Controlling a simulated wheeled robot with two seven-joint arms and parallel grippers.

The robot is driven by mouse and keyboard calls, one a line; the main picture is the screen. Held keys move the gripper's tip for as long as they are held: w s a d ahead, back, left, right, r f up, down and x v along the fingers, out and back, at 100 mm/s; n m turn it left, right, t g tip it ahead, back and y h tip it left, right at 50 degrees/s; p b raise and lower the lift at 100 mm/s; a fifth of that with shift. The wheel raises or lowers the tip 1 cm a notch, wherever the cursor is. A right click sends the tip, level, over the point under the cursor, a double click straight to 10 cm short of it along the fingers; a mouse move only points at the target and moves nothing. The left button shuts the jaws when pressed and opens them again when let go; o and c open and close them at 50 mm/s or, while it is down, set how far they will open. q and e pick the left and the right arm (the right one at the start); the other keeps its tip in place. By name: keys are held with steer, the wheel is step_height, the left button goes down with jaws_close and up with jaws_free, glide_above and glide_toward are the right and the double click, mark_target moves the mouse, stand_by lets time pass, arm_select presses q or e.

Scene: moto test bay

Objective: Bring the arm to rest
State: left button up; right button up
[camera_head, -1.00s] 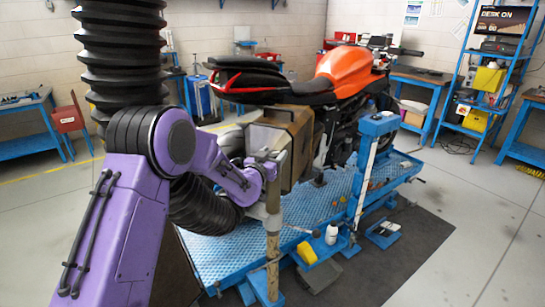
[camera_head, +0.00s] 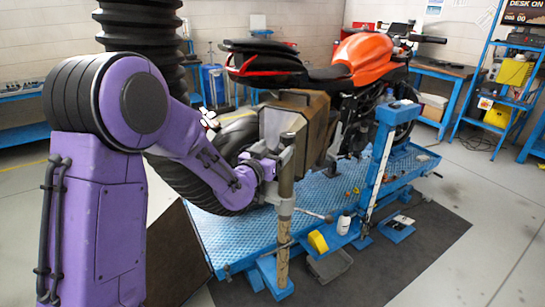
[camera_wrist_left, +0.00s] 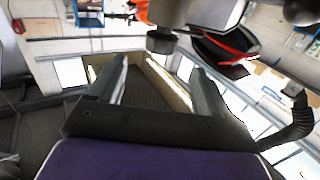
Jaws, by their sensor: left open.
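My purple left arm (camera_head: 150,110) comes in from the left in the head view, bent at a raised elbow, with its wrist low beside the grey-brown case at the motorcycle's rear. My left gripper (camera_head: 272,160) is close to the top of an upright post (camera_head: 284,235); whether it touches the post is unclear. In the left wrist view the left gripper (camera_wrist_left: 160,85) has its two grey fingers spread apart, and I see nothing clearly held between them. My right gripper is not in view.
An orange and black motorcycle (camera_head: 365,58) stands on a blue lift platform (camera_head: 245,235). A blue clamp column (camera_head: 384,160), white bottle (camera_head: 344,222) and yellow item (camera_head: 318,241) are near its front edge. Blue shelves (camera_head: 505,80) stand at the right. The grey floor at the right is clear.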

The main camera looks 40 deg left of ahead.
arm_select(q)
steer(key=shift+s, duration=0.25)
stand_by(0.3)
steer(key=s+d+f+n+g+b, duration=0.1)
steer(key=s+d+f+n+g, duration=0.3)
steer(key=f, duration=0.6)
steer(key=s+f+g+y, duration=0.1)
steer(key=s+f+g, duration=0.1)
steer(key=s+f, duration=0.6)
steer(key=s+d+f+n+g+b, duration=0.1)
steer(key=s+d+f+n+g, duration=0.15)
steer(key=f, duration=1.05)
steer(key=s+d+f+g, duration=0.1)
steer(key=s+f+g, duration=0.2)
steer(key=s+f, duration=0.4)
steer(key=s+d+f+m+g+b, duration=0.1)
steer(key=s+f, duration=0.5)
steer(key=s, duration=0.9)
steer(key=shift+d+f+g, duration=0.4)
steer(key=shift+d+g, duration=0.35)
steer(key=shift+g, duration=0.3)
